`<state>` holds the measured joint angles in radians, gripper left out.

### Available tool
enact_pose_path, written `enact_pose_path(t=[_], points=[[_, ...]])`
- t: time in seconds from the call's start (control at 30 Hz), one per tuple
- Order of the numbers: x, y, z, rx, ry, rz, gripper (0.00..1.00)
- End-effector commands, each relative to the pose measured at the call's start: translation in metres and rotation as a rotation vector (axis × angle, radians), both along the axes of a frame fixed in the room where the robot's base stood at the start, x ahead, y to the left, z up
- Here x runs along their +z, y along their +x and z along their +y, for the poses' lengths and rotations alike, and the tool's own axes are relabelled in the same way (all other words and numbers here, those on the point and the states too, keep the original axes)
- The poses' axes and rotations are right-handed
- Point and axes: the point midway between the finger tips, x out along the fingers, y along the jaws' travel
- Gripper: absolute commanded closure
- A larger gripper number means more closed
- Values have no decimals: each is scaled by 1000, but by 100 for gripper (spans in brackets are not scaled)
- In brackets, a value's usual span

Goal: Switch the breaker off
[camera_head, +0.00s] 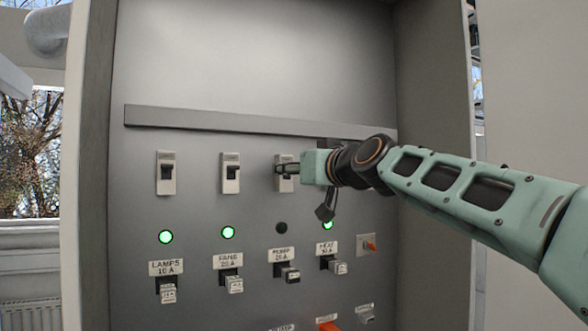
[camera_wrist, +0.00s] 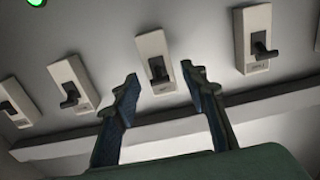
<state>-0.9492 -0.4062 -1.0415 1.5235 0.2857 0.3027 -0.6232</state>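A row of grey breakers with black levers runs across the panel. The third one, above the PUMP label, is the pump breaker (camera_head: 281,184); my gripper (camera_head: 284,168) is in front of it and partly hides it. In the wrist view my gripper (camera_wrist: 160,78) has its two fingers apart, one on each side of this breaker (camera_wrist: 150,46) and its lever (camera_wrist: 158,75). Nothing is held. I cannot tell whether the fingers touch the breaker. The pump lamp (camera_head: 281,228) is dark.
The lamps breaker (camera_head: 165,172) and fans breaker (camera_head: 230,173) stand to the left. Their lamps and the heat lamp (camera_head: 327,224) glow green. A grey rail (camera_head: 220,121) runs above the row. Labelled plugs (camera_head: 168,291) fill the lower panel. The cabinet side wall (camera_head: 433,100) is right.

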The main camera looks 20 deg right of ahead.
Motion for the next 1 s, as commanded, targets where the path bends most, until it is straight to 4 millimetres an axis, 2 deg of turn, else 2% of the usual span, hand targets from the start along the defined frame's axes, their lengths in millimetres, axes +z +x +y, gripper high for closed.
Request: enact_pose_path(t=[0.2, 0.57, 1.0], points=[[0, 0, 0, 0, 0, 0, 61], [0, 0, 0, 0, 0, 0, 100], [-10, 0, 0, 2, 3, -91, 100]])
